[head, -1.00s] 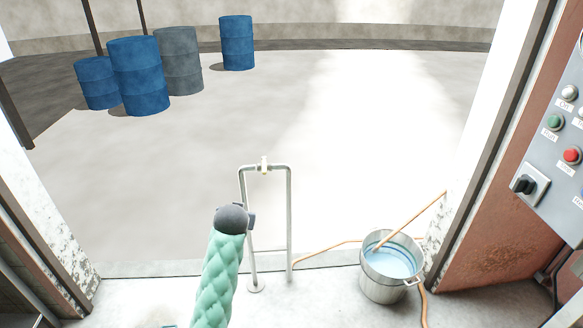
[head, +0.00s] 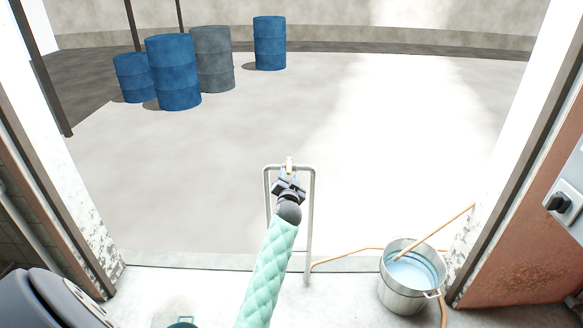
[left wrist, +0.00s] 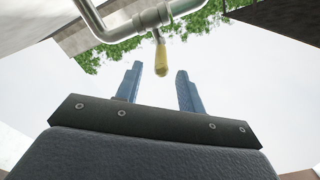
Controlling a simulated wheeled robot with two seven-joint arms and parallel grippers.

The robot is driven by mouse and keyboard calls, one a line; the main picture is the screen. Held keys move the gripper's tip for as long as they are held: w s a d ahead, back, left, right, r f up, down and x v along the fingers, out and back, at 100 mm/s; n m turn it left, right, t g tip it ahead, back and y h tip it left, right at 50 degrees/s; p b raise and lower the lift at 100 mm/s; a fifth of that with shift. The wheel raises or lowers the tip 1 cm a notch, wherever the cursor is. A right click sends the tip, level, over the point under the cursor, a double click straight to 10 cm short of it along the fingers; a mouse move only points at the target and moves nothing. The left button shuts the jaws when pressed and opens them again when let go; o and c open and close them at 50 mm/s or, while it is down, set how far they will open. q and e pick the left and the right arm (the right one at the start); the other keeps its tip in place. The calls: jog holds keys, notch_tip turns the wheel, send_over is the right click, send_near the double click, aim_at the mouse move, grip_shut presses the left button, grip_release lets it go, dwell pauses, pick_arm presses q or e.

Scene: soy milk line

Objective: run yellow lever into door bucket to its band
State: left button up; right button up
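The yellow lever (left wrist: 161,57) hangs from a metal pipe tap in the left wrist view. In the head view it is a small pale spot (head: 289,163) on top of the pipe stand (head: 311,215). My left gripper (head: 288,179) is at the stand's top, with its two blue-grey fingers apart. In the left wrist view the lever shows in the gap between the fingertips; I see no contact. The metal door bucket (head: 405,295) stands by the right door post, holding pale bluish liquid with a darker blue band around its inner wall. My right gripper is out of view.
A wooden-coloured stick (head: 447,229) leans out of the bucket. An orange hose (head: 345,256) lies on the floor. A control panel (head: 567,200) is at the right. Blue drums (head: 172,75) and a grey drum (head: 213,60) stand far back on open ground.

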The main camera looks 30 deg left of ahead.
aim_at(289, 165)
pick_arm(q)
jog(key=p+x, duration=0.1)
jog(key=x, duration=0.4)
jog(key=shift+r, duration=0.1)
jog(key=shift+w+a, duration=0.2)
jog(key=shift+w, duration=0.1)
jog(key=shift+w+a, duration=0.15)
jog(key=shift+w, duration=0.1)
jog(key=shift+w+a, duration=0.1)
jog(key=shift+w, duration=0.05)
grip_shut()
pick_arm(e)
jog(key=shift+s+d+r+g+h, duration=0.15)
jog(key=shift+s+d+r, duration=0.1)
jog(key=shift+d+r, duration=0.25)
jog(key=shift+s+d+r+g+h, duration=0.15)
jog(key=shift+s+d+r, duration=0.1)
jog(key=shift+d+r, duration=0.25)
